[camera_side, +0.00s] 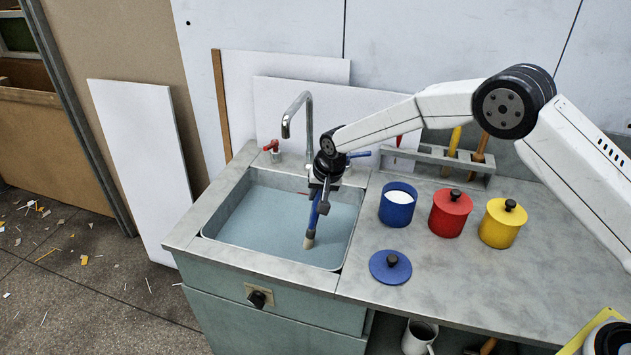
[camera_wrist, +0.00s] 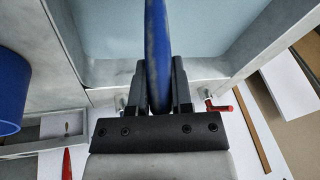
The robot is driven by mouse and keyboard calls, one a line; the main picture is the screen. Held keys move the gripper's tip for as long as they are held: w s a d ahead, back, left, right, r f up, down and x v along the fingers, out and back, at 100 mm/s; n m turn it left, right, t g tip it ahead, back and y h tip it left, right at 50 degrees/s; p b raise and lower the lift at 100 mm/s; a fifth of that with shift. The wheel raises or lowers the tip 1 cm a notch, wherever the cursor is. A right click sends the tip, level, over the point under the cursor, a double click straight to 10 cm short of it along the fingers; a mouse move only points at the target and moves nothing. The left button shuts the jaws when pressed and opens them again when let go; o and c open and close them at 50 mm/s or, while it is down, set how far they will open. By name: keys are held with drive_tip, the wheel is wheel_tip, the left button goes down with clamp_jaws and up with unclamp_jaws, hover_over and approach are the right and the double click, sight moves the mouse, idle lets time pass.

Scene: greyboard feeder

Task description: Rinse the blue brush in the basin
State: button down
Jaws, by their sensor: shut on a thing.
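The blue brush (camera_side: 314,214) hangs bristles down from my gripper (camera_side: 325,184), over the right part of the basin (camera_side: 280,180). Its handle is slightly tilted and its pale bristle end is lowest. The basin holds blue-grey water; I cannot tell whether the bristle tip touches it. In the wrist view, the black fingers of my gripper (camera_wrist: 158,88) are shut on the blue brush (camera_wrist: 156,45), one on each side of the handle. The bristles are out of sight there.
A tap (camera_side: 297,115) with a red handle (camera_side: 271,146) stands behind the basin. To the right are an open blue pot (camera_side: 398,209), its lid (camera_side: 390,267), and lidded red (camera_side: 450,216) and yellow (camera_side: 502,226) pots. A rack (camera_side: 440,158) holds more brushes behind them.

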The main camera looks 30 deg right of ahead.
drive_tip(key=shift+r, duration=5.8)
